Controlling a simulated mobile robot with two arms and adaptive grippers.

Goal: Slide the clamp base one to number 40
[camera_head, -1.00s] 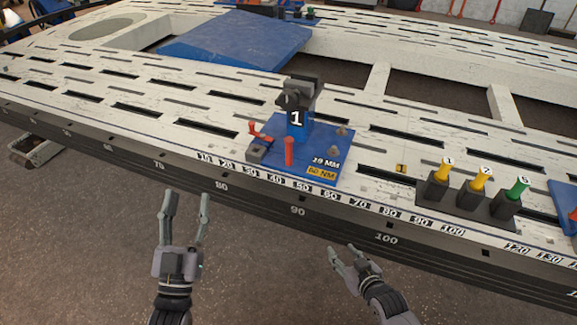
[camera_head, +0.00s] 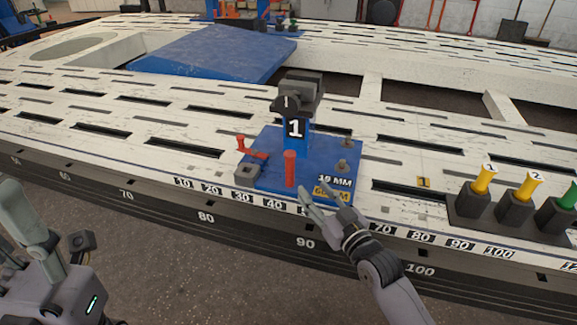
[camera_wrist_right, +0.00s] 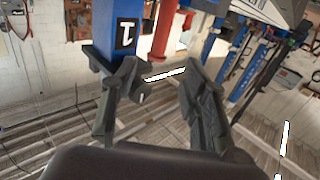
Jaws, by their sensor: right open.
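Clamp base one (camera_head: 225,185) is a blue plate lying on the white bench, with a blue post (camera_head: 297,140) marked 1, a dark clamp head, a red lever and an upright red pin (camera_head: 290,168). Its left front corner is near number 30; number 40 (camera_head: 274,203) is printed just in front of the plate. My right gripper (camera_head: 318,192) is open at the plate's front right, partly covering its yellow label. In the right wrist view, the open fingers (camera_wrist_right: 160,85) show with the red pin (camera_wrist_right: 162,30) beyond them; nothing is held. My left gripper (camera_head: 22,210) is partly cut off at the left edge.
The bench's front edge carries a number scale (camera_head: 213,191). A dark holder (camera_head: 480,222) with yellow and green handled tools stands to the right. A blue panel (camera_head: 215,55) lies behind. The bench surface left of the base is clear.

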